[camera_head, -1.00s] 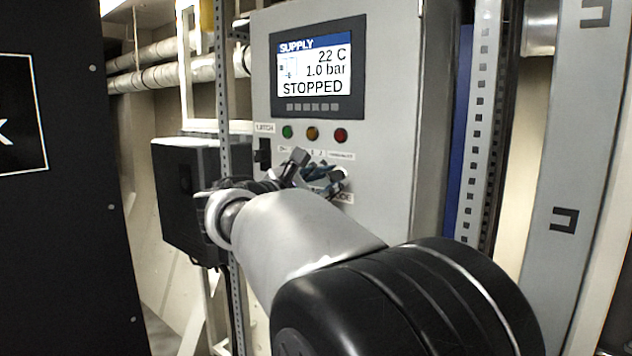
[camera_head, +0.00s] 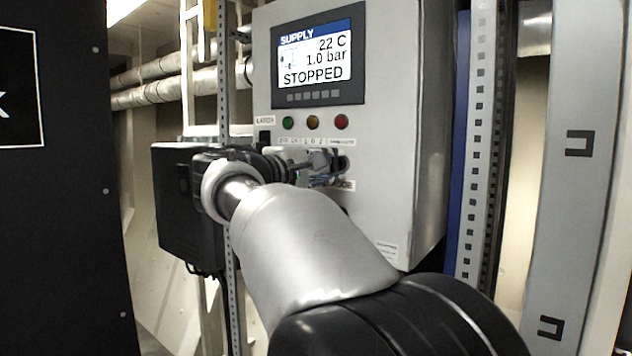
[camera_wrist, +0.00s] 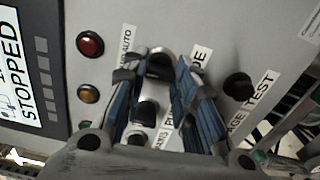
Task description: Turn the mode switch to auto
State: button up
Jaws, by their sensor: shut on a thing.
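The mode switch (camera_wrist: 160,66) is a dark knob on the grey control cabinet, between a label ending in AUTO (camera_wrist: 128,46) and the partly hidden MODE label (camera_wrist: 200,62). My gripper (camera_wrist: 158,75) has its blue-padded fingers on either side of this knob and is shut on it. In the head view my gripper (camera_head: 328,168) reaches the right end of the switch row, under the lamps. The fingers cover much of the knob, so I cannot tell which position it points to. The display (camera_head: 318,58) reads SUPPLY, 22 C, 1.0 bar, STOPPED.
Another switch (camera_wrist: 140,133) lies close beside the fingers, nearer the wrist. A black knob (camera_wrist: 238,87) stands by a TEST label. Red (camera_head: 341,121), amber (camera_head: 313,122) and green (camera_head: 288,122) lamps sit above the switches. A black box (camera_head: 185,205) stands left of the cabinet.

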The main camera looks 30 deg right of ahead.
jog(key=m+b, duration=0.3)
jog(key=m, duration=0.1)
jog(key=shift+f+m+b, duration=0.15)
jog(key=shift+m+b, duration=1.65)
jog(key=shift+m, duration=1)
jog(key=o, duration=1)
jog(key=shift+o, duration=0.2)
jog(key=shift+a, duration=0.1)
jog(key=v, duration=1.2)
